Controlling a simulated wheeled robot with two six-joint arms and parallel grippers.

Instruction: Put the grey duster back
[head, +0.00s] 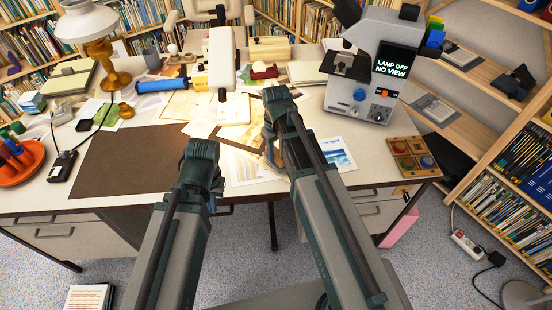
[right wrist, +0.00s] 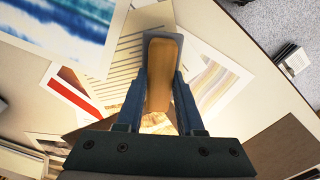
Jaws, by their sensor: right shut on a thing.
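My right gripper (head: 272,154) is over the front middle of the desk, low above the prints. In the right wrist view its two blue fingers (right wrist: 162,85) are shut on a block with a tan face and a grey edge, which looks like the grey duster (right wrist: 161,72). In the head view the duster is mostly hidden by my right arm. My left gripper (head: 212,203) hangs near the desk's front edge, left of the right one. Its fingers are mostly hidden behind its own wrist.
Loose prints (head: 338,153) lie around the gripper. A dark brown mat (head: 120,160) covers the desk's left front. A viewer with a screen (head: 391,60) and a wooden board with coloured discs (head: 412,157) stand right. A lamp (head: 90,25) and blue roll (head: 162,85) are behind.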

